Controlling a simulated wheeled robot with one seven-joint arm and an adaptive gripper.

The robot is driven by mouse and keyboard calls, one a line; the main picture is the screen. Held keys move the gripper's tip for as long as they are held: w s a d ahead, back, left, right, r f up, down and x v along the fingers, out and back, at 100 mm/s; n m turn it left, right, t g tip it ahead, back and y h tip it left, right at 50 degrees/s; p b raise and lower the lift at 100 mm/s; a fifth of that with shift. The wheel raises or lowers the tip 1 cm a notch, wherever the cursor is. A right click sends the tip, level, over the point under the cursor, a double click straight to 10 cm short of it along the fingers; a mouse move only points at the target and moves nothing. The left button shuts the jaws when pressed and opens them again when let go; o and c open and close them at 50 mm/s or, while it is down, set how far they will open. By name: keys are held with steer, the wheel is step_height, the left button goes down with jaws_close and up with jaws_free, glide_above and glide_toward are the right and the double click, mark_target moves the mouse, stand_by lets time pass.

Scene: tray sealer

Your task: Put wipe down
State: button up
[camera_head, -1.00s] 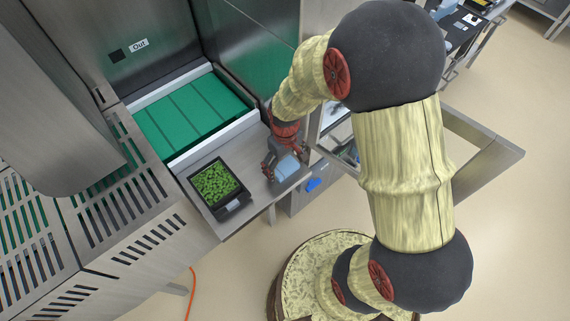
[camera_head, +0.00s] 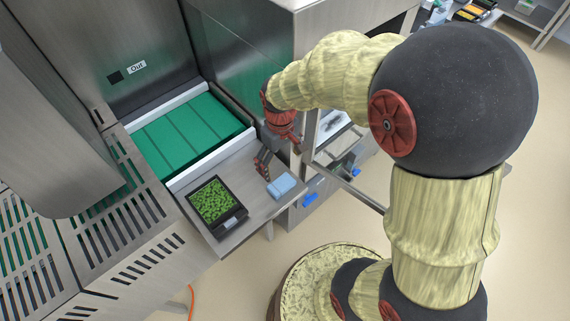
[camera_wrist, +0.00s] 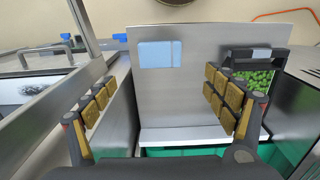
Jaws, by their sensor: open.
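The wipe (camera_head: 281,185) is a light blue folded cloth. It lies flat on the steel shelf (camera_head: 252,207) near its right edge, and also shows in the wrist view (camera_wrist: 158,54). My gripper (camera_head: 272,158) is open and empty above the shelf, apart from the wipe and on its conveyor side. In the wrist view my gripper's two padded fingers (camera_wrist: 160,100) stand wide apart, with the wipe beyond them and nothing between the pads.
A black tray of green pieces (camera_head: 240,214) sits on the shelf left of the wipe; it also shows in the wrist view (camera_wrist: 226,62). A green conveyor (camera_head: 188,130) lies behind the shelf. A steel-framed opening (camera_head: 330,150) and blue handles (camera_head: 310,199) are at the right.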

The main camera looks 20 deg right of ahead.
steer(key=s+r+m+t, duration=0.1)
steer(key=s+r+t, duration=0.1)
steer(key=s+r, duration=0.5)
steer(key=s+r+m+t, duration=0.2)
steer(key=s+r, duration=0.5)
steer(key=r, duration=0.6)
steer(key=shift+r+m+t, duration=0.3)
steer(key=shift+r+t, duration=0.05)
steer(key=shift+t, duration=0.45)
step_height(320, 180, down, 6)
steer(key=b, duration=0.5)
steer(key=shift+r+b, duration=0.15)
steer(key=shift+b, duration=0.25)
